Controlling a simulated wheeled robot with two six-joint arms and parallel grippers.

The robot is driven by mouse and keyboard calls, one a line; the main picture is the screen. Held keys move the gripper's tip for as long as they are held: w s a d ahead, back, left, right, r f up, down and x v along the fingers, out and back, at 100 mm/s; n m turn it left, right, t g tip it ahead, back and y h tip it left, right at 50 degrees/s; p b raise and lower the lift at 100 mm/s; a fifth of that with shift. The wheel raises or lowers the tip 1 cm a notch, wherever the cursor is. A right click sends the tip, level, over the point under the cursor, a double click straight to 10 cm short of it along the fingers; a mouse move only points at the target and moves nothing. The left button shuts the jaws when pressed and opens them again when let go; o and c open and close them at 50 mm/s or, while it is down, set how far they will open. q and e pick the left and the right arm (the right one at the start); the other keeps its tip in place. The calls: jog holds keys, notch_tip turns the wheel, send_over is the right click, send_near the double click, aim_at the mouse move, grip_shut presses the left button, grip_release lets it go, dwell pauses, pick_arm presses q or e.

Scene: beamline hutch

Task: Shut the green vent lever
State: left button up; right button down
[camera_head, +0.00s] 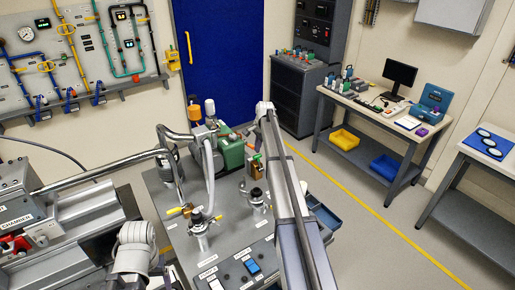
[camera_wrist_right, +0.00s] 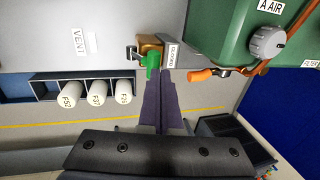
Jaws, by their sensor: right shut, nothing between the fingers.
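The green vent lever (camera_wrist_right: 152,63) sits on a brass valve body (camera_wrist_right: 150,41) in the right wrist view, pointing toward my fingers. A plate marked CLOSED (camera_wrist_right: 172,55) is right beside it, and a VENT label (camera_wrist_right: 83,39) lies to the left. My right gripper (camera_wrist_right: 163,78) is shut and empty, its tips close to the lever's end; I cannot tell whether they touch. In the head view my right arm hides much of this area, and the brass valve (camera_head: 257,166) shows only in part. My left gripper does not show.
A green pump (camera_wrist_right: 245,35) with a grey knob and an orange handle (camera_wrist_right: 200,75) stands close on the right. A rack with several white vials (camera_wrist_right: 95,92) lies to the left. Hoses and a steel pipe (camera_head: 100,168) crowd the cart's left; open floor (camera_head: 370,235) lies right.

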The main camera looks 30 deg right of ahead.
jog(key=w+p+v, duration=0.1)
jog(key=p+v, duration=1.2)
jog(key=shift+r+p, duration=0.35)
jog(key=shift+r, duration=0.2)
jog(key=s+a+n+g, duration=0.2)
jog(key=s+a+n, duration=1.5)
jog(key=s+a, duration=1.55)
jog(key=s+a+f+n+b, duration=0.1)
jog(key=s+a+f+b, duration=0.1)
jog(key=f+b, duration=0.4)
jog(key=s+a+f+n+h+b, duration=0.1)
jog(key=a+f+b, duration=0.4)
jog(key=f+b, duration=0.1)
jog(key=s+a+f+n+g+b, duration=0.1)
jog(key=s+a+f+b, duration=0.1)
jog(key=f+b, duration=0.4)
jog(key=shift+s+a+f+n, duration=0.35)
jog(key=shift+a+f+n, duration=0.1)
jog(key=shift+a, duration=0.25)
jog(key=shift+s+a+f+b, duration=0.1)
jog(key=shift+s+a+b, duration=0.1)
jog(key=shift+b, duration=0.1)
